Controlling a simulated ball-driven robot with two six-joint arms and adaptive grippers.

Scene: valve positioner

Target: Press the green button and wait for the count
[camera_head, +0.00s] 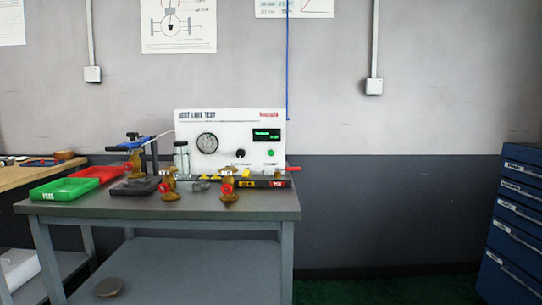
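The green button (271,153) is a small round green spot on the right part of a white test panel (225,143). A small dark display (267,135) with green text sits just above it; the text is too small to read. A round gauge (207,143) and a black knob (239,153) are also on the panel's face. The panel stands at the back of a grey table (170,207). Neither of my grippers is in view, and nothing touches the button.
Brass valves with red parts (229,185) (169,184) stand at the table's front. A green tray (64,189) and a red tray (97,174) lie at left, beside a clamp fixture (135,185). A blue drawer cabinet (520,215) stands far right. Floor between is clear.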

